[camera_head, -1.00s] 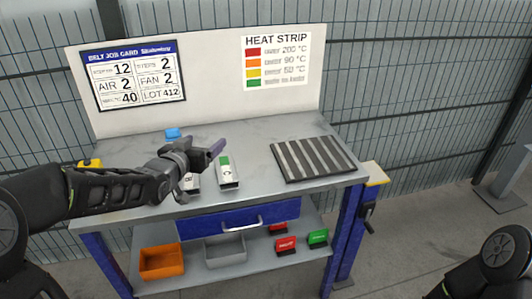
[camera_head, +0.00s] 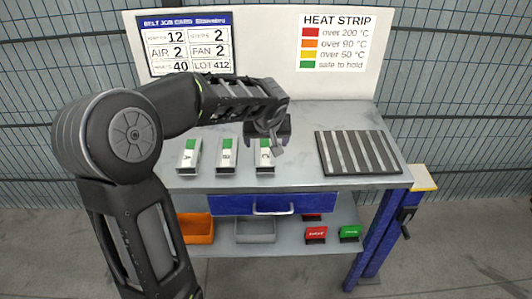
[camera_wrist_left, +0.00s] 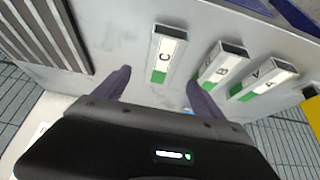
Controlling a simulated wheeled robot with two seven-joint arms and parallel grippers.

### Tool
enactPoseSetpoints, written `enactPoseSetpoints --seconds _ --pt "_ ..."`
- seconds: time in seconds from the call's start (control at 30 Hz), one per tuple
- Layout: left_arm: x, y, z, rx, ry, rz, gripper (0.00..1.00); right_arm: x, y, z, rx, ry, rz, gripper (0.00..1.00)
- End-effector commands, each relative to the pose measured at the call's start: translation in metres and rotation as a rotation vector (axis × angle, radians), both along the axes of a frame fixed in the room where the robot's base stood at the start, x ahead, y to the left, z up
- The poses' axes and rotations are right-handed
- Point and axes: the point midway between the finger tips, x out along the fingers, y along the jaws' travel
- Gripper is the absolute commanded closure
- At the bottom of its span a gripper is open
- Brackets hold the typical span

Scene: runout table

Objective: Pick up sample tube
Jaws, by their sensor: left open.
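My right gripper is out of view.
A dark ribbed rack (camera_head: 358,153) lies on the right of the grey table. A job card (camera_head: 186,45) and a heat strip legend (camera_head: 337,45) are on the back panel. A blue drawer (camera_head: 270,204) and bins, orange (camera_head: 197,229) and grey (camera_head: 255,231), are below.

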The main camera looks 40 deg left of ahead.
Motion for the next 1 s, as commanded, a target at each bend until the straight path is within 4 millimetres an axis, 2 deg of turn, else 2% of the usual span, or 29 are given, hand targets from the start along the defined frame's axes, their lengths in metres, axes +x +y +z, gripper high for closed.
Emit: enactPoseSetpoints --seconds 0.2,0.57,0.83,1.0 --pt "0.008 0.006 -0.018 -0.001 0.002 -0.001 0.20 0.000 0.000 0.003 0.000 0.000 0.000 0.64" --pt "0.009 0.008 -0.022 -0.001 0.003 -0.001 0.20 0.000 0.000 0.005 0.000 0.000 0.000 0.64" --pt "0.022 0.021 -0.054 -0.002 0.005 0.000 0.20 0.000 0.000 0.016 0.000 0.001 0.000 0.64" --pt "0.027 0.024 -0.064 -0.002 0.001 -0.001 0.20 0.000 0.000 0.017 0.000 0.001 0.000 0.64"
